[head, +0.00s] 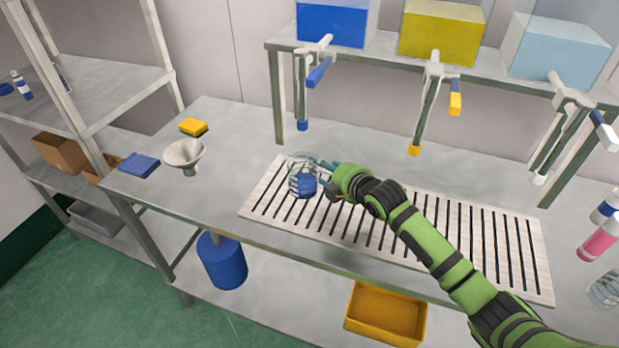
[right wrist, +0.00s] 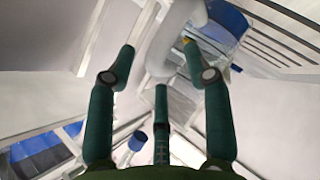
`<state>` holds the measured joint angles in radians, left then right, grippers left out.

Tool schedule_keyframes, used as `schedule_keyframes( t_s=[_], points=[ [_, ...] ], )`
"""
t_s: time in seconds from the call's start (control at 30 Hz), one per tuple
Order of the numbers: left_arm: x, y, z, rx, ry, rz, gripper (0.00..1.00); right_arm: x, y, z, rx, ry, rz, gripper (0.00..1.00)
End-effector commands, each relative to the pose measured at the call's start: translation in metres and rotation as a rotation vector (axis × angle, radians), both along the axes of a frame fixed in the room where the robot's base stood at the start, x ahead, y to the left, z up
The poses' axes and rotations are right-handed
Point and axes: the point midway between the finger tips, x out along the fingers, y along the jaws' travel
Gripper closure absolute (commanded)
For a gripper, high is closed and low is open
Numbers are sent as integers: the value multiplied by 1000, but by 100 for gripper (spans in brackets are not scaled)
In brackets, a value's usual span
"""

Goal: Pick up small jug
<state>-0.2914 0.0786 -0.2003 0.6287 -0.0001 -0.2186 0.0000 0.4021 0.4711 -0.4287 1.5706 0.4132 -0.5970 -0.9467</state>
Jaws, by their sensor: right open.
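A small clear jug (head: 293,182) with dark ring marks and a blue patch stands at the left end of the slatted grate (head: 262,204) in the head view. My right gripper (head: 325,169) comes in from the right, its teal fingers beside the jug's right side. The fingers are spread; whether any touches the jug cannot be told. In the right wrist view the open right gripper (right wrist: 158,68) has a pale curved piece (right wrist: 160,50) beyond its fingers, perhaps the jug's handle. My left gripper is out of view.
A funnel (head: 184,154), a blue cloth (head: 139,165) and a yellow sponge (head: 193,127) lie at the left. Dispensers with taps, one blue (head: 335,22), stand on a raised shelf behind. Bottles (head: 597,240) stand at the right edge. The table front left is clear.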

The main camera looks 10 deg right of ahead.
Motion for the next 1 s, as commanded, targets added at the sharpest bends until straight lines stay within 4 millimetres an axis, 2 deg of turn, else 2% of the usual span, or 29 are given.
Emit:
schedule_keyframes(
  t_s=[0.07,0.1,0.17,0.2,0.23,0.67,0.77,1.0],
  points=[
    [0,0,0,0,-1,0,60,0,0,0,0,0,1,49],
    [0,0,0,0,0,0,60,0,0,0,0,0,1,53],
    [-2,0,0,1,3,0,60,0,0,0,1,0,0,77],
    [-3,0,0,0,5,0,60,0,0,0,1,0,0,93],
    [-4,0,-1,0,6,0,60,0,0,0,1,1,0,100],
    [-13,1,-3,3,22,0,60,-1,0,2,0,4,0,100],
    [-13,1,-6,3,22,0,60,0,0,16,0,-1,1,100],
    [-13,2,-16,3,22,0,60,1,0,66,0,-6,0,100]
  ],
)
